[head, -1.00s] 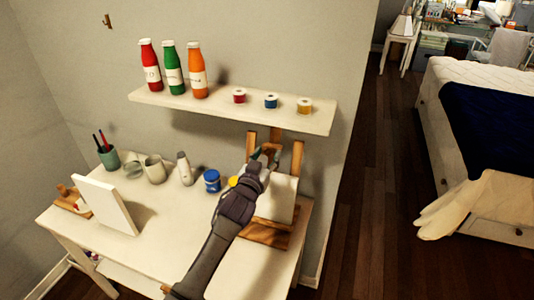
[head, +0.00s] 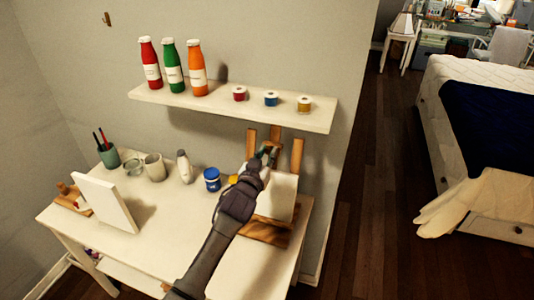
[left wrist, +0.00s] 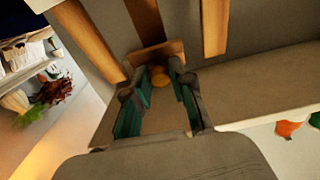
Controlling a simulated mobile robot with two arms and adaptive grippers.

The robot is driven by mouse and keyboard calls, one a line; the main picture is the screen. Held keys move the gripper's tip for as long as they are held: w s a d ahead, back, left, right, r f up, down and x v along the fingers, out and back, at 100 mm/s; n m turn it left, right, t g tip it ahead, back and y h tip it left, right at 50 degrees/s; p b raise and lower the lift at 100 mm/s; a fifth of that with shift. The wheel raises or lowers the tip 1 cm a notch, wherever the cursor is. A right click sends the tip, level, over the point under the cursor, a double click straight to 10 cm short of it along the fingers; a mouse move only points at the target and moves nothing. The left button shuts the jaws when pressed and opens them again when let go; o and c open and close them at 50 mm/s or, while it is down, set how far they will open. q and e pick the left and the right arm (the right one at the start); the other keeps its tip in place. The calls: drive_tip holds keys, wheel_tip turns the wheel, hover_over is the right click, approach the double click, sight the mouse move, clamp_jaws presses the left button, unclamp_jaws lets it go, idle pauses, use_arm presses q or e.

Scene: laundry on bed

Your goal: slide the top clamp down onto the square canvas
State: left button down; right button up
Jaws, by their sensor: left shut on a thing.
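The easel (head: 297,155) stands at the right end of the white desk, its wooden posts rising below the wall shelf. The square white canvas (head: 283,192) rests on the easel's ledge, partly hidden by my arm. My left gripper (head: 267,156) is at the top clamp, above the canvas's upper edge. In the left wrist view, my left gripper (left wrist: 159,75) has its teal-padded fingers on either side of the clamp's round wooden knob (left wrist: 160,80), shut on the clamp. The clamp's wooden block (left wrist: 157,52) lies just beyond the fingertips. My right gripper is not in view.
The wall shelf (head: 225,110) overhangs close above the easel, with bottles and small spools on it. A blue jar (head: 212,180), a grey-white bottle (head: 184,167) and mugs stand left of my arm. Another white canvas (head: 105,202) stands at the desk's left.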

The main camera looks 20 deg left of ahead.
use_arm(q)
wheel_tip(320, 180, down, 8)
drive_tip(key=s+b, duration=0.2)
drive_tip(key=b, duration=0.2)
drive_tip(key=shift+r, duration=0.25)
drive_tip(key=c, duration=1)
unclamp_jaws()
drive_tip(key=shift+w, duration=0.1)
drive_tip(key=s, duration=1.2)
drive_tip(key=shift+a, duration=0.25)
